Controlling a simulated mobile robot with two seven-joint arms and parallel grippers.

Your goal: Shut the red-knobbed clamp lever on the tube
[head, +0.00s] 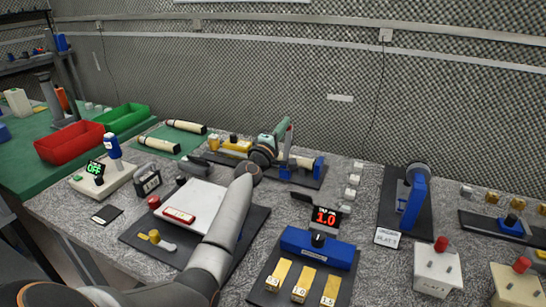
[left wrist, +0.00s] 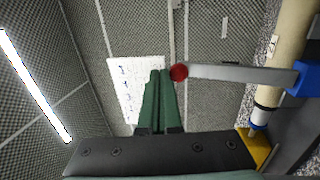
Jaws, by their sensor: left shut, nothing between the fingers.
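My left gripper (head: 287,124) is over the back middle of the table, beside the tube stand. In the left wrist view its two green fingers (left wrist: 160,74) lie together, shut and empty. The red knob (left wrist: 179,73) shows just right of the fingertips; I cannot tell if they touch. The grey clamp lever (left wrist: 240,73) runs from the knob right to a blue bracket (left wrist: 305,78). The beige tube (left wrist: 290,45) passes beside the bracket. In the head view the blue bracket (head: 318,167) shows right of the gripper; the knob is hidden or too small to tell.
A white-topped box (head: 190,205) lies under my left arm. A small display reading 1.0 (head: 326,216) and a blue block fixture (head: 318,247) stand in front. A blue clamp stand (head: 412,200) is to the right. Red (head: 68,142) and green (head: 122,117) bins sit at left.

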